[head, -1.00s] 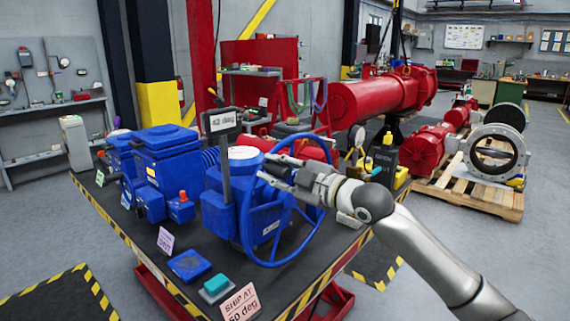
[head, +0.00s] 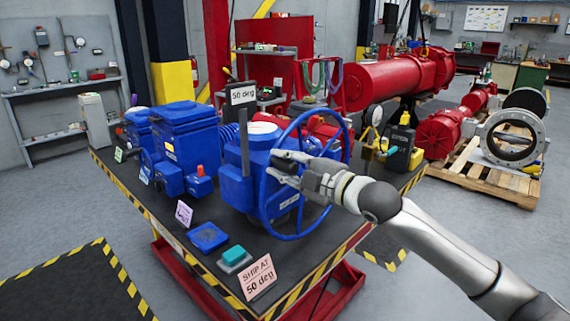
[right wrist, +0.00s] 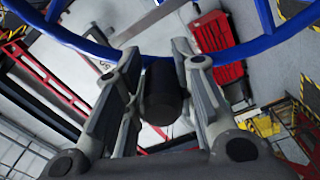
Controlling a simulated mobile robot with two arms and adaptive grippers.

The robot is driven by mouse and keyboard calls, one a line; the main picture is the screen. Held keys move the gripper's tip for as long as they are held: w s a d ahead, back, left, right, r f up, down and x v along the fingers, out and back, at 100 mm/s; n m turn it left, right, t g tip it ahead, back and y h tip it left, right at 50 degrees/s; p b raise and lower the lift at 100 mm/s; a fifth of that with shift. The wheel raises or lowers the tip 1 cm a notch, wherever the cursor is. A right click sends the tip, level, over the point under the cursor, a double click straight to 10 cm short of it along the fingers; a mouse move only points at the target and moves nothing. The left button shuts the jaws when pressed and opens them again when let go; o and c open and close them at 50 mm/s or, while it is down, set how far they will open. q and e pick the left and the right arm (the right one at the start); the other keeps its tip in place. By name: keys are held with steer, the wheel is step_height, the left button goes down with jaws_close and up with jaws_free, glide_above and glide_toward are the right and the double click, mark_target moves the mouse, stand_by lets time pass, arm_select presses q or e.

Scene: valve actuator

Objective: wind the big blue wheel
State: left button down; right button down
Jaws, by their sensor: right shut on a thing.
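The big blue wheel (head: 347,135) stands upright on the near side of the blue actuator (head: 236,188) on the table. My right gripper (head: 280,167) reaches in from the right at the wheel's face. In the right wrist view its fingers are closed around a dark cylindrical handle (right wrist: 162,92), with the blue wheel rim (right wrist: 75,42) curving beyond it. Where the handle joins the wheel is hidden. A display (head: 243,95) on a post above the actuator reads 50 deg. A pink card (head: 258,277) at the table's front says SHIP AT 50 deg. My left gripper is not in view.
A teal push button (head: 234,256) and a flat blue plate (head: 208,237) lie on the table (head: 190,262) before the actuator. Another blue unit (head: 178,145) stands left. A dark device with yellow parts (head: 401,148) is right of the wheel.

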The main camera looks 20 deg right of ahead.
steer(key=c, duration=1.2)
jaws_free()
steer(key=shift+v, duration=5.95)
